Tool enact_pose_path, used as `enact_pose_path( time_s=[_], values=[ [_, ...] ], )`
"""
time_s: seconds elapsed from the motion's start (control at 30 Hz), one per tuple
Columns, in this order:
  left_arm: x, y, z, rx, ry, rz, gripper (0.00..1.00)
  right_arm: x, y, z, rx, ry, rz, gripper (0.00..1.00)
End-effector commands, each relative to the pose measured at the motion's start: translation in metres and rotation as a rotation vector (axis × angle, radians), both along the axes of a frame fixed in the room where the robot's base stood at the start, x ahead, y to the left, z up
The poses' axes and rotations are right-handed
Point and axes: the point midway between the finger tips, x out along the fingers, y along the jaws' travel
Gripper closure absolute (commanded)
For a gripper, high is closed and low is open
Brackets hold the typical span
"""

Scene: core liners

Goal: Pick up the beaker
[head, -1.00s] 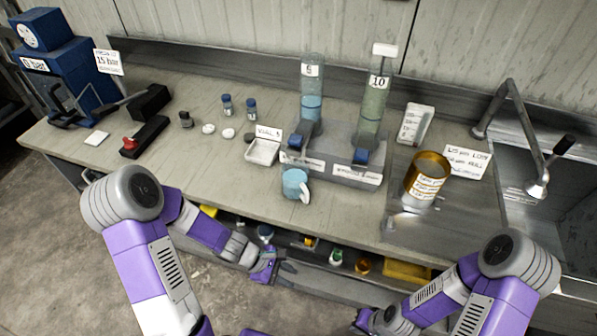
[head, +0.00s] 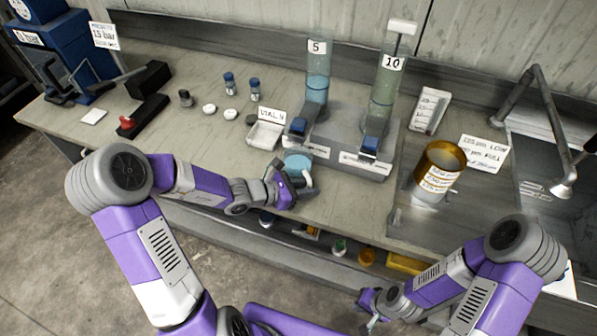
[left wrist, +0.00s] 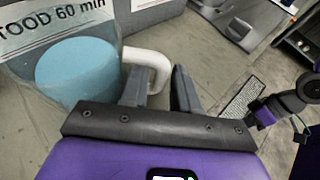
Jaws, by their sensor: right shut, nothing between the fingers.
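The beaker (head: 297,162) is a clear cup of light-blue liquid with a white handle. It stands on the bench in front of the grey column stand and also shows in the left wrist view (left wrist: 78,70). My left gripper (head: 303,188) is at its near side, partly covering it in the head view. In the left wrist view the gripper (left wrist: 158,78) has its two dark fingers apart, with the outer part of the handle (left wrist: 150,62) at the gap between them. Contact cannot be told. My right gripper (head: 372,312) is shut and empty, low in front of the bench.
The grey stand (head: 340,145) with two tall columns is right behind the beaker. A white tray (head: 265,135) is to its left and an amber tin (head: 438,170) to its right. A shelf with small bottles (head: 340,247) runs under the bench edge.

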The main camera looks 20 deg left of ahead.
Motion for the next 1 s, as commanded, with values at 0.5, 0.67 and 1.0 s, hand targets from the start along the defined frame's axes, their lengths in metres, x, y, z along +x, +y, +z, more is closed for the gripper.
enact_pose_path(
  time_s=[0.5,0.67,1.0],
  values=[
    [0.0050,-0.0058,-0.0029,0.001,0.000,0.000,0.98,0.0002,0.0001,-0.0020,0.000,0.000,0.000,1.00],
    [0.0051,-0.0058,-0.0028,0.002,-0.001,-0.001,1.00,0.0002,0.0000,-0.0021,0.000,0.000,0.000,1.00],
    [0.0022,-0.0055,0.0043,0.004,-0.003,-0.002,1.00,0.0001,0.0000,0.0004,0.000,0.000,0.000,1.00]
  ],
)
